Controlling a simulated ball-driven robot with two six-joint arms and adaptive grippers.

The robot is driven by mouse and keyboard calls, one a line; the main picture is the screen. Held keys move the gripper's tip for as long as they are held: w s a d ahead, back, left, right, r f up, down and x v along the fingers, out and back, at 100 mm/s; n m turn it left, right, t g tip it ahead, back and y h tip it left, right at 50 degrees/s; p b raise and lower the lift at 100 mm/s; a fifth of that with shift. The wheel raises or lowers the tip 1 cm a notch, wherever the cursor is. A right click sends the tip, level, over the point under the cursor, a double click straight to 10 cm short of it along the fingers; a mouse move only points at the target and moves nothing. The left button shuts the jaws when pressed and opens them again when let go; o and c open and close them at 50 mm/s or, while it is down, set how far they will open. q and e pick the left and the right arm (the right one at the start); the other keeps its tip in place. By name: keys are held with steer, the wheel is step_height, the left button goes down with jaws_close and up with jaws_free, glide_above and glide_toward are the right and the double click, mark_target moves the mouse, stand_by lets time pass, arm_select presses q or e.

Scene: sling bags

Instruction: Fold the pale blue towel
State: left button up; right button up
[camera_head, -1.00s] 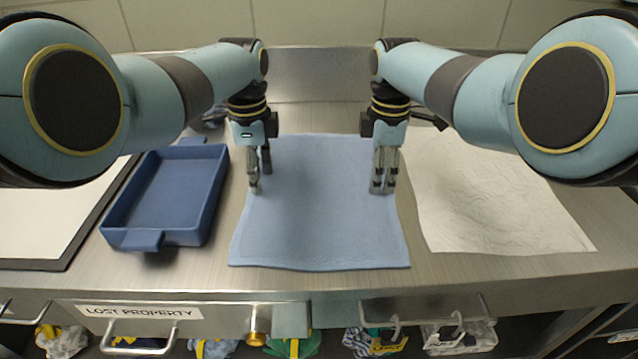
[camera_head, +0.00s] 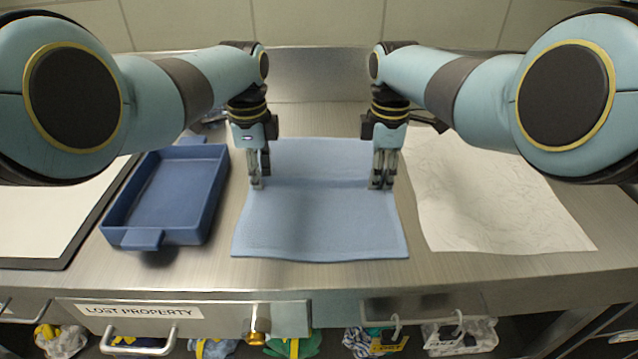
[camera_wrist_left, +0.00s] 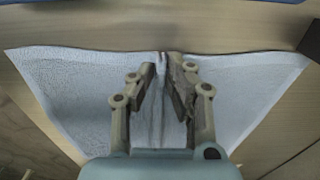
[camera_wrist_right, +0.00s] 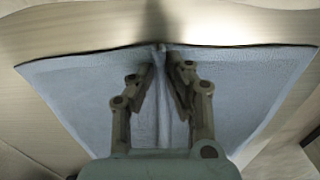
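The pale blue towel (camera_head: 320,225) lies spread on the steel counter, with a raised crease across its middle between my grippers. My left gripper (camera_head: 257,187) is shut on its left edge, about midway along. In the left wrist view (camera_wrist_left: 162,68), a pinched ridge of towel (camera_wrist_left: 80,85) stands between the fingertips. My right gripper (camera_head: 381,187) is shut on the right edge opposite. The right wrist view (camera_wrist_right: 161,60) shows a similar pinched ridge in the towel (camera_wrist_right: 75,85). The fingers point down and hide small parts of the cloth.
A blue tray (camera_head: 163,240) with tab handles stands left of the towel. A dark-edged white board (camera_head: 50,220) lies farther left. A wrinkled white cloth (camera_head: 490,205) lies close on the right. The counter's front edge, above a drawer marked LOST PROPERTY (camera_head: 140,311), is clear.

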arm_select(q)
steer(key=shift+s+f, duration=0.15)
jaws_close()
arm_select(e)
steer(key=shift+s+f, duration=0.1)
steer(key=shift+f, duration=0.1)
jaws_close()
steer(key=shift+r, duration=0.1)
